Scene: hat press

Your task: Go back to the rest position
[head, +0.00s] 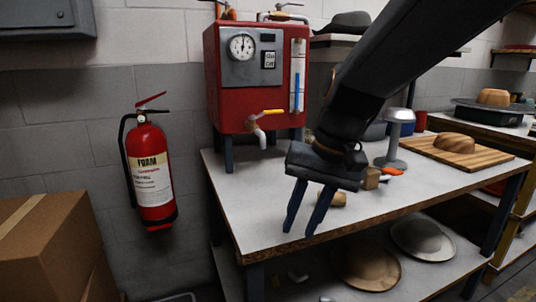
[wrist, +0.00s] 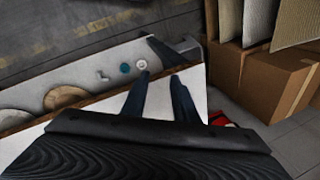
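My arm comes in from the upper right of the head view. The arm hides part of the table's middle.
A red boiler (head: 225,90) with a gauge and yellow-handled tap stands at the table's back left. A fire extinguisher (head: 150,175) hangs on the wall. Cardboard boxes (head: 45,240) stand at left. A metal stand (head: 397,135) and wooden board (head: 480,160) are on the right.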

